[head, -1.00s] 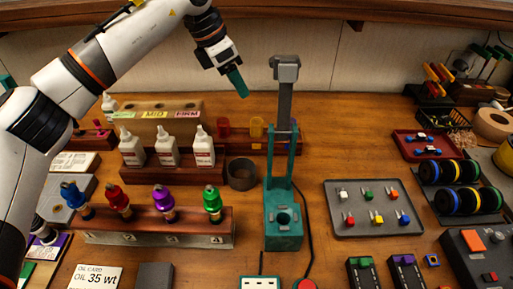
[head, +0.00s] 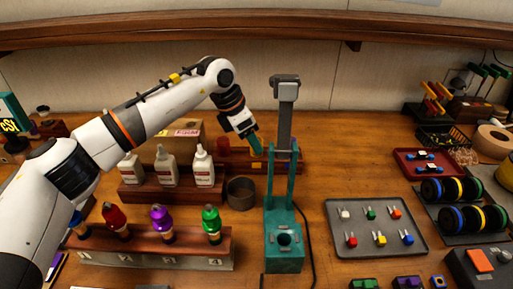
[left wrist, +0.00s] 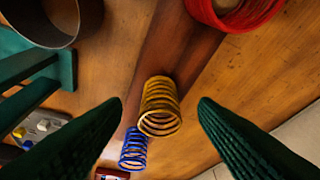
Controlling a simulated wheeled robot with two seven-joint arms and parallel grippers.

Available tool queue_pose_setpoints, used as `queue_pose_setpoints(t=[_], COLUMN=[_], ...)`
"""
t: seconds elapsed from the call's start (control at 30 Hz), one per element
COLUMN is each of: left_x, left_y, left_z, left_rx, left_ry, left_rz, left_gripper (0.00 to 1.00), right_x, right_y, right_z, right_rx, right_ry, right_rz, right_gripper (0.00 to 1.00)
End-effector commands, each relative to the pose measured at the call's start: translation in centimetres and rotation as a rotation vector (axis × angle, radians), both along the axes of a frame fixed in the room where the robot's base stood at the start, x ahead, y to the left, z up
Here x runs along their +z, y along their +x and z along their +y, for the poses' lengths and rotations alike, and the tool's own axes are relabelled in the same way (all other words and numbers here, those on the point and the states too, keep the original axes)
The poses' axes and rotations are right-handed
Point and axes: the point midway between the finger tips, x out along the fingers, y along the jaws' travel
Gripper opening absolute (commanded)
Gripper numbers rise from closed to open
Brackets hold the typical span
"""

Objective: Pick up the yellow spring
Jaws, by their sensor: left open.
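The yellow spring (left wrist: 160,107) stands on a dark red-brown wooden strip in the left wrist view, between the green fingers and a little beyond them. My left gripper (left wrist: 160,115) is open, a finger on each side and apart from the spring. In the head view the left gripper (head: 256,146) reaches down over the rack behind the teal press (head: 283,235). I cannot make out the yellow spring there, as the gripper covers that spot. My right gripper is not in view.
A blue spring (left wrist: 134,148) and a red spring (left wrist: 235,12) stand on the same strip, either side of the yellow one. A dark round cup (head: 241,192) and white bottles (head: 204,167) stand in front. The teal press column is close by.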

Motion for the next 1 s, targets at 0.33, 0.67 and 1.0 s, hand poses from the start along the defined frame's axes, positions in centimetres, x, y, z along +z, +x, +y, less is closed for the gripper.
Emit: queue_pose_setpoints(t=[0.33, 0.67, 1.0], left_x=[-2.4, -2.4, -1.7], left_y=[0.4, 0.4, 0.4], left_z=[-0.9, -0.9, -0.9], left_rx=[0.0, 0.0, 0.0], left_ry=[0.0, 0.0, 0.0], left_rz=[0.0, 0.0, -0.002], left_gripper=[0.54, 0.08, 0.07], right_x=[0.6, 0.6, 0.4], right_y=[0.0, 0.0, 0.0], right_z=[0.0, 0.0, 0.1], right_rx=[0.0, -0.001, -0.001], right_ry=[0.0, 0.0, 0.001], right_rz=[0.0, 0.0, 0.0], right_gripper=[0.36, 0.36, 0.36])
